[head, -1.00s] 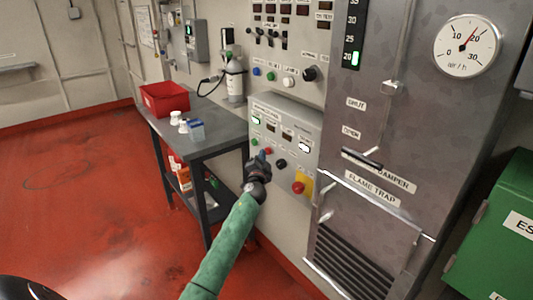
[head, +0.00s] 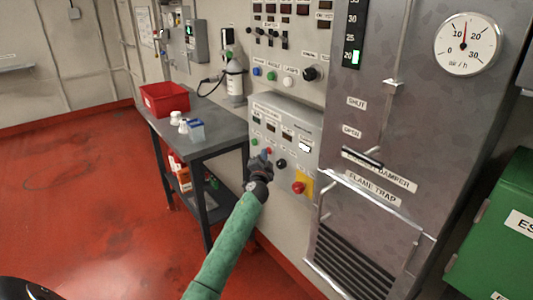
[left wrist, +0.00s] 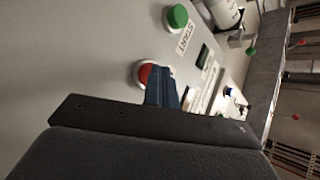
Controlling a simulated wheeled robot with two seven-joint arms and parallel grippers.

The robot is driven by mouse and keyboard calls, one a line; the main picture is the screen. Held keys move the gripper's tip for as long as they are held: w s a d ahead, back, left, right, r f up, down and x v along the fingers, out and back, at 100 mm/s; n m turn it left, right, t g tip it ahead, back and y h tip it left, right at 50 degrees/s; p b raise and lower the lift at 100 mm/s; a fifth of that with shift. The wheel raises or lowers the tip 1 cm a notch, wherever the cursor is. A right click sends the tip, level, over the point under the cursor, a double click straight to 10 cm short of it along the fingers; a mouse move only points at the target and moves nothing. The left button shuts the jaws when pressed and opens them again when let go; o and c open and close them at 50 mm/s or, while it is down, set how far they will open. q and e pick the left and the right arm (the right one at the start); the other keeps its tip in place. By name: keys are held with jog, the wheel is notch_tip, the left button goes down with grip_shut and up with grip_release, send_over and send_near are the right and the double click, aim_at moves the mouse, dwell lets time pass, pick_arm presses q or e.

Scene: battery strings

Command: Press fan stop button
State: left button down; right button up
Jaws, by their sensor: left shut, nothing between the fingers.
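The red button (left wrist: 147,75) with a pale collar sits on the grey control box, beside a green button (left wrist: 177,16) labelled START. In the left wrist view my left gripper (left wrist: 162,80) is shut and empty, its blue fingertips at the red button and covering part of it. They look in contact, but the exact touch is hidden. In the head view the gripper (head: 264,156) is against the lower left of the box (head: 306,171), just below the red button (head: 269,150) and green button (head: 255,142). My right gripper is not in view.
A black knob (head: 281,164) and a red emergency-style button (head: 298,188) on yellow are to the right on the box. A grey table (head: 215,130) with a red bin (head: 165,98) stands left. A round air gauge (head: 468,45) is on the metal cabinet.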

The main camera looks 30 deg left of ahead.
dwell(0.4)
pick_arm(q)
jog(key=shift+s+a, duration=0.2)
jog(key=shift+s, duration=0.3)
jog(key=shift+s+a, duration=0.15)
jog(key=shift+s, duration=0.35)
jog(key=shift+s+p, duration=0.1)
jog(key=shift+p, duration=0.2)
jog(key=s, duration=0.1)
jog(key=s+a, duration=0.1)
jog(key=s, duration=0.1)
jog(key=s+a+p, duration=0.1)
jog(key=shift+s, duration=0.2)
dwell(0.5)
